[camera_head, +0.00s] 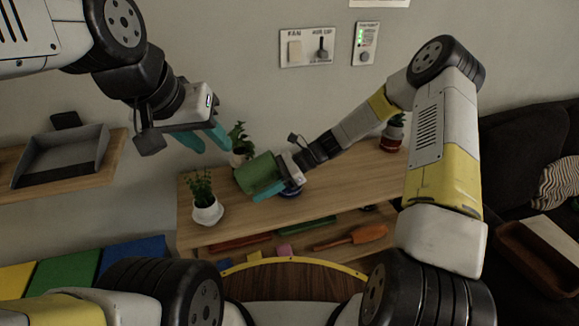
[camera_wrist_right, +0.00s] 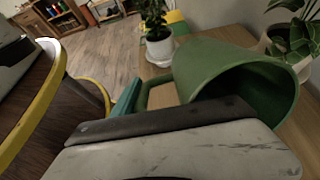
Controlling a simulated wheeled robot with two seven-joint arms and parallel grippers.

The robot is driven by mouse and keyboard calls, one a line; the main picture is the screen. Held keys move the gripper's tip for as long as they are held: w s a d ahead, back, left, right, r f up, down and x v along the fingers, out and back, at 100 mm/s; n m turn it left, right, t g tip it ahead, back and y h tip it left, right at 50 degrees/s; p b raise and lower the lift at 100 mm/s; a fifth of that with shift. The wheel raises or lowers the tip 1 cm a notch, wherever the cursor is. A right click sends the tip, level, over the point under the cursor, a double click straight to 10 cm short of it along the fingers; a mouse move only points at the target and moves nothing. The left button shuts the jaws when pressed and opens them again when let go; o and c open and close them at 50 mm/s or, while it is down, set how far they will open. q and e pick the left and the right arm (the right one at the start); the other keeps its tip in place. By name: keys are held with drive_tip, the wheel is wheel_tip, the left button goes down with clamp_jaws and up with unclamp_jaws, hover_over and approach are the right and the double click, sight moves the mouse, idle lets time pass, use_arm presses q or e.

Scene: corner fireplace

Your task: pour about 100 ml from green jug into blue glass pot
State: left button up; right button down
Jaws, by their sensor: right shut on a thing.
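The green jug (camera_head: 260,174) is tilted well over on its side above the wooden shelf top. In the right wrist view the jug (camera_wrist_right: 212,75) shows its wide mouth facing right, with its inside dark and any liquid not visible. My right gripper (camera_head: 279,184) is shut on the jug at its handle side. A small patch of blue, which looks like the blue glass pot (camera_head: 292,191), shows just below the right gripper and is mostly hidden. I cannot tell whether the jug's mouth is over it. My left gripper (camera_head: 206,139) is open and empty, above and left of the jug.
A white potted plant (camera_head: 207,212) stands left of the jug, and another plant (camera_head: 239,138) stands behind it. A red pot (camera_head: 392,137) is at the shelf's far right end. The shelf top (camera_head: 345,180) is clear right of the jug. A grey tray (camera_head: 62,155) lies at left.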

drive_tip(key=shift+r, duration=0.1)
drive_tip(key=t+h, duration=0.1)
drive_tip(key=h, duration=0.2)
drive_tip(key=shift+d+f+h, duration=0.15)
drive_tip(key=shift+f+h, duration=0.15)
drive_tip(key=shift+h, duration=0.1)
drive_tip(key=shift+f+t+h, duration=0.3)
drive_tip(key=shift+f+h, duration=0.2)
drive_tip(key=shift+h, duration=0.1)
drive_tip(key=shift+f, duration=0.1)
idle(1.5)
drive_tip(key=shift+s+a+f+t+h+b, duration=0.15)
drive_tip(key=shift+a+t+h+b, duration=0.2)
drive_tip(key=shift+h, duration=0.45)
drive_tip(key=shift+s+a+f+t+h+b, duration=0.15)
drive_tip(key=shift+a+h+b, duration=0.15)
drive_tip(key=shift+a+h, duration=0.4)
drive_tip(key=shift+a+f+t+h+b, duration=0.15)
drive_tip(key=shift+t+h+b, duration=0.1)
drive_tip(key=shift+h, duration=0.35)
drive_tip(key=shift+a+r+t+h+b, duration=0.1)
drive_tip(key=shift+t+h+b, duration=0.1)
drive_tip(key=shift+h, duration=0.4)
drive_tip(key=shift+s+a+f+h+b, duration=0.15)
drive_tip(key=shift+f+h+b, duration=0.2)
drive_tip(key=shift+h, duration=0.45)
